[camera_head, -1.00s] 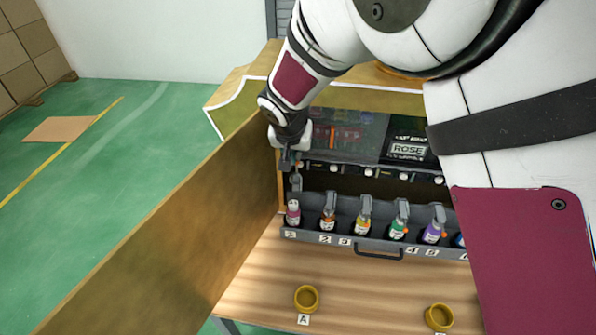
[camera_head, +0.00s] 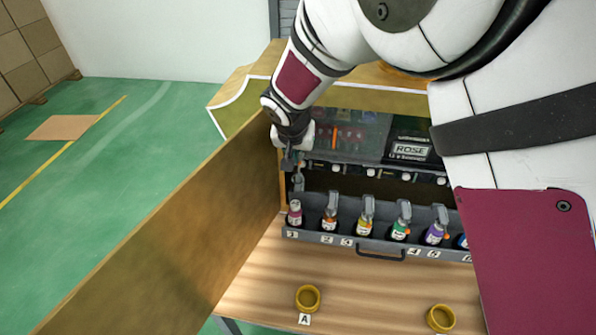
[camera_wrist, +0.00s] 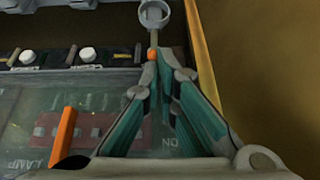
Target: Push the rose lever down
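A display on the machine reads ROSE (camera_head: 410,150). No label on that lever is readable. My gripper (camera_head: 289,165) is at the machine's left end, just above this lever, beside the wooden panel. In the wrist view, my gripper's teal-padded fingers (camera_wrist: 160,58) come together at the tips with nothing seen between them. A grey ring-ended part (camera_wrist: 155,15) with an orange spot lies just beyond the tips. Contact cannot be told.
A tall wooden panel (camera_head: 165,240) stands close on the left. Other bottles fill the grey tray (camera_head: 345,243), which has a front handle. Two yellow rings (camera_head: 307,298) sit on the wooden counter. An orange stick (camera_wrist: 62,138) rises from the machine's top.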

